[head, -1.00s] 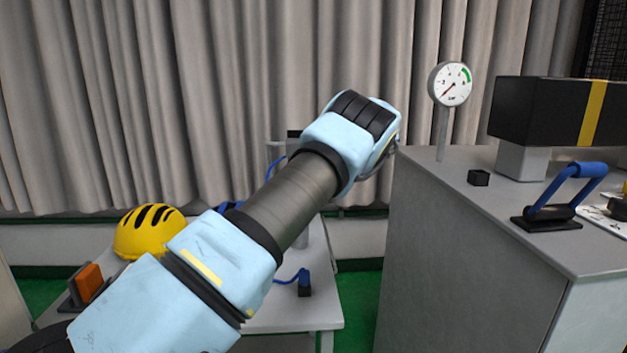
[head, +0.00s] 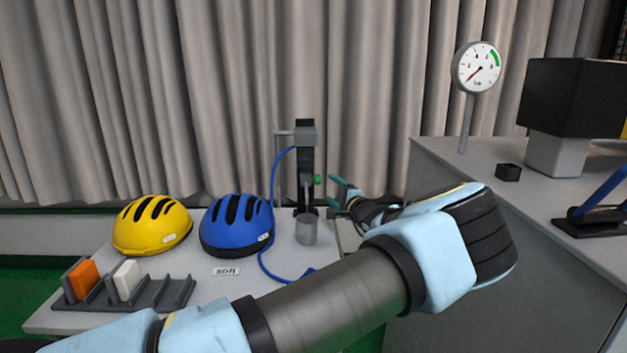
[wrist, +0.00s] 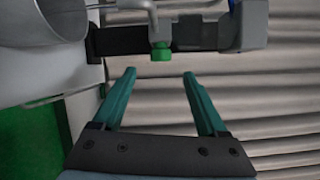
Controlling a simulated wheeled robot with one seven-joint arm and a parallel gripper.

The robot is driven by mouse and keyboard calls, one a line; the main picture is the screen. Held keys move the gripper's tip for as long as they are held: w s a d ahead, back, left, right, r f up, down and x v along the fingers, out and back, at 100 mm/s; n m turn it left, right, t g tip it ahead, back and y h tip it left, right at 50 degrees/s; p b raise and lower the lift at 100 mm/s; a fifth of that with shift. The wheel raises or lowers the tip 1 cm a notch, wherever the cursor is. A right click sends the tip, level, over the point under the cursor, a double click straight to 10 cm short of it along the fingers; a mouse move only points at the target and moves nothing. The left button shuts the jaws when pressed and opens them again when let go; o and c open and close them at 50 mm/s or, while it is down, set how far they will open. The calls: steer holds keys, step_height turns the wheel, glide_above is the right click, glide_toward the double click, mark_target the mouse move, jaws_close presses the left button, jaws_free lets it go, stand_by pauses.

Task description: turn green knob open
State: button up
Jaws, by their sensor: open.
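The small green knob (head: 317,180) sits on the right side of a dark upright stand (head: 304,150) at the back of the table. In the wrist view the knob (wrist: 161,52) shows just beyond the fingertips, roughly centred between them. My gripper (head: 333,191) is to the right of the knob, with its teal fingers pointing left toward it. The fingers (wrist: 158,75) are spread apart with nothing between them. A gap shows between the fingertips and the knob.
A metal cup (head: 306,229) stands below the stand, with a blue hose (head: 267,225) beside it. A yellow helmet (head: 151,226), a blue helmet (head: 236,226) and a slotted rack (head: 150,293) occupy the table's left. A grey cabinet (head: 440,165) with a gauge (head: 477,68) stands right.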

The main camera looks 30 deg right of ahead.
mark_target(319, 180)
steer(key=w+p, duration=0.1)
steer(key=w, duration=0.3)
steer(key=w+p, duration=0.1)
steer(key=w, duration=0.4)
steer(key=shift+d, duration=0.2)
jaws_close()
